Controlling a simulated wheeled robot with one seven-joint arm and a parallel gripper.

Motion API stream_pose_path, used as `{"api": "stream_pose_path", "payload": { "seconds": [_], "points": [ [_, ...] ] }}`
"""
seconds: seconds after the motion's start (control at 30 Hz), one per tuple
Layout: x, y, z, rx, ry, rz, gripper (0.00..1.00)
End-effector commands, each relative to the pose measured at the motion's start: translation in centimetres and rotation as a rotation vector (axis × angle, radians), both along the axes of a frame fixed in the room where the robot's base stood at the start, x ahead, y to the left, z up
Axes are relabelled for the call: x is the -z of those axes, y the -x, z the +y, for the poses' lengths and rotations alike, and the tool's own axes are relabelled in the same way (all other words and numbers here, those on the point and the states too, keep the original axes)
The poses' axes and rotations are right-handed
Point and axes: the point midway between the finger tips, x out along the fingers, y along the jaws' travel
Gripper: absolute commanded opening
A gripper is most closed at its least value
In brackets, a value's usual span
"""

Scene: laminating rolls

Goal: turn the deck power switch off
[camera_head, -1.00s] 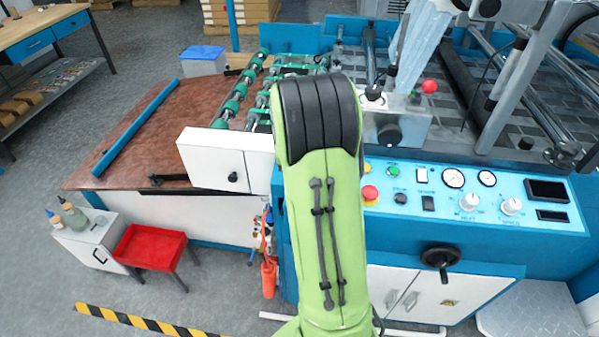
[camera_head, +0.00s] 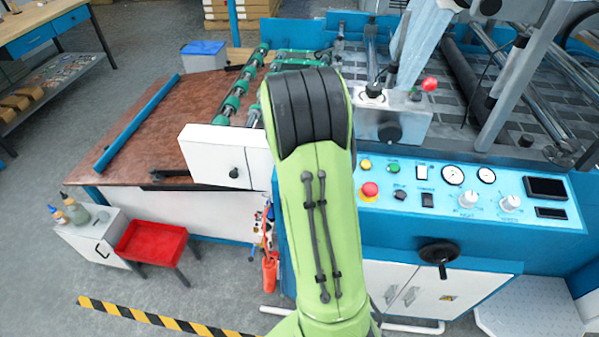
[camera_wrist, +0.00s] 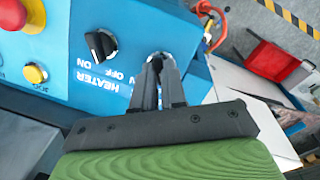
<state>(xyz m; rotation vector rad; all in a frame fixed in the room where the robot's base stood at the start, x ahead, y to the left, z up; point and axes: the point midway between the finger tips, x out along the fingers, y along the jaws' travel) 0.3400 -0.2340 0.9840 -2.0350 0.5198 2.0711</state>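In the wrist view my gripper (camera_wrist: 159,64) has its two dark fingers close together, tips at a round silver ring (camera_wrist: 166,57) on the blue panel. A dark part may sit between the tips; the fingers hide it, so I cannot tell whether they touch or hold it. No deck power label is readable. Beside it is a black rotary switch (camera_wrist: 101,44) with a label reading HEATER, ON and OFF. In the head view my green arm hides the gripper and the left end of the control panel (camera_head: 470,215).
A red stop button (camera_wrist: 16,14) and a yellow button (camera_wrist: 35,74) sit on the panel near the heater switch. An orange hose (camera_wrist: 216,33) hangs beyond the panel's edge. In the head view a red tray table (camera_head: 152,243) stands at the left.

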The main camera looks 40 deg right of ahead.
Motion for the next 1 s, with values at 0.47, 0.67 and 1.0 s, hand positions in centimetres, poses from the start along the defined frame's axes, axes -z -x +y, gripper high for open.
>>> {"api": "stream_pose_path", "payload": {
  "seconds": [0.47,0.67,1.0],
  "points": [
    [0.2,0.2,0.2,-0.002,-0.007,0.009,0.36],
    [-3.4,-0.1,0.5,-0.002,-0.004,0.004,0.36],
    [-12.8,-0.6,1.5,-0.004,-0.007,0.009,0.36]
  ]
}}
